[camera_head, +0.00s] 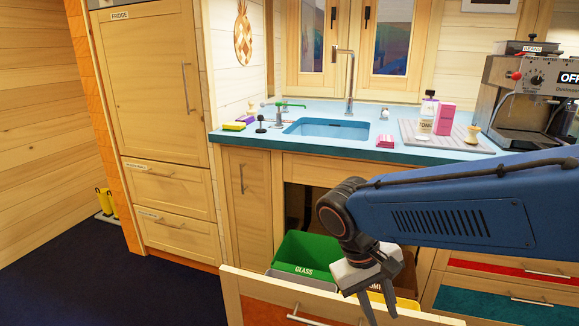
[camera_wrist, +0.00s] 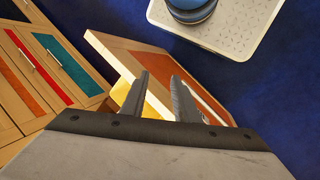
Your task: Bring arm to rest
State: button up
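My blue arm reaches in from the right in the head view. My gripper (camera_head: 372,297) hangs at its end, pointing down, above the open bin drawer (camera_head: 290,312) under the counter. In the wrist view the two dark fingers of my gripper (camera_wrist: 160,97) stand apart with nothing between them. The drawer's front panel (camera_wrist: 122,62) shows just beyond the fingertips; I cannot tell whether they touch it.
The pulled-out drawer holds a green bin (camera_head: 305,252) marked GLASS and other bins, partly hidden by my arm. The blue counter (camera_head: 250,137) carries a sink, bottles and a coffee machine (camera_head: 525,100). Dark floor (camera_head: 120,285) lies clear at left.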

jog(key=s+d+r+m+t+y, duration=0.2)
jog(key=s+d+t+y, duration=0.2)
jog(key=d, duration=0.6)
jog(key=shift+s+d+m+t, duration=0.15)
jog(key=shift+s+m+t, duration=0.2)
jog(key=shift+t, duration=0.55)
